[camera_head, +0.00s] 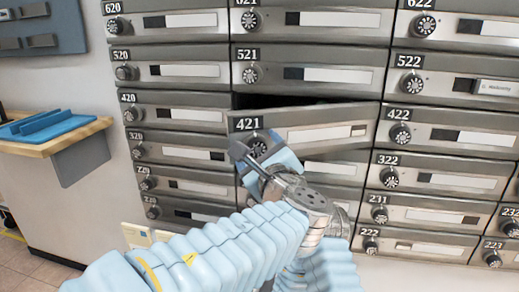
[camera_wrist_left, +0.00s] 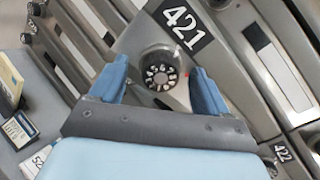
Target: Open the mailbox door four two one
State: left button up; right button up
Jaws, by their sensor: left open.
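Mailbox door 421 (camera_head: 330,133) is grey with a white label strip, in the middle column of the head view. It is ajar and tilted, with a dark gap above its top edge. Its black dial knob (camera_wrist_left: 158,72) is at the door's left end, beside the number plate (camera_wrist_left: 180,25). My left gripper (camera_head: 256,152) is at this knob. In the left wrist view its two blue fingers are open, one on each side of the knob; I cannot tell whether they touch it. The gripper partly hides the knob in the head view.
Closed mailbox doors surround it, including 521 (camera_head: 320,73) above and 422 (camera_head: 450,132) to the right, each with a protruding knob. A wooden counter (camera_head: 50,140) with a blue tray (camera_head: 45,126) stands at the left.

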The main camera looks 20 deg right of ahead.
pick_arm(q)
grip_shut()
jog(key=shift+s, duration=0.1)
dwell(0.4)
